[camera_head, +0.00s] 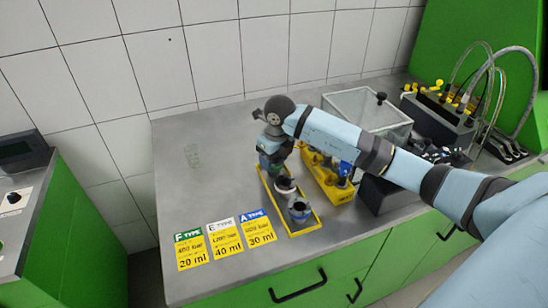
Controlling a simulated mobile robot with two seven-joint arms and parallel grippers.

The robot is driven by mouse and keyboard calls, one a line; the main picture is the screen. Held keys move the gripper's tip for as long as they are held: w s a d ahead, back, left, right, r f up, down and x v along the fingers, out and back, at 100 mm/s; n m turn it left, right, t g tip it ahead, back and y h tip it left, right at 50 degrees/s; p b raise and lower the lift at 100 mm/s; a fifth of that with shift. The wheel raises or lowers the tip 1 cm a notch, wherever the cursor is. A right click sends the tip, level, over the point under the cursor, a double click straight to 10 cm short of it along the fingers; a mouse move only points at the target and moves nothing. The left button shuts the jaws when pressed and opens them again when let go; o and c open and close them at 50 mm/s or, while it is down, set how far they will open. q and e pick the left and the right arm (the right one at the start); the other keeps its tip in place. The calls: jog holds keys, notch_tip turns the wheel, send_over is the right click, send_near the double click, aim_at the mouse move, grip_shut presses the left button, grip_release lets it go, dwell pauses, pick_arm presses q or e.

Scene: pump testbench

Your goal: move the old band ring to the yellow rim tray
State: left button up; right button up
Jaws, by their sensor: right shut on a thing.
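The yellow rim tray (278,211) is a long narrow tray with a yellow edge on the grey bench. Two dark grey and whitish round parts (299,210) stand in its nearer half. My right arm reaches in from the right, and my right gripper (271,160) points down over the far end of the tray. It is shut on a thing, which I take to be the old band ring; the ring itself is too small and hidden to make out. I cannot tell whether it touches the tray. My left gripper is not in view.
A yellow block with pegs (337,190) stands close right of the tray. Behind it is a clear box (366,105). Hoses and a dark pump unit (440,118) are at the right. Three label cards (226,239) lie at the front left.

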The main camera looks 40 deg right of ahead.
jog(key=shift+f, duration=0.15)
jog(key=o, duration=1.1)
notch_tip(320, 180, up, 7)
jog(key=p, duration=0.4)
dwell(0.4)
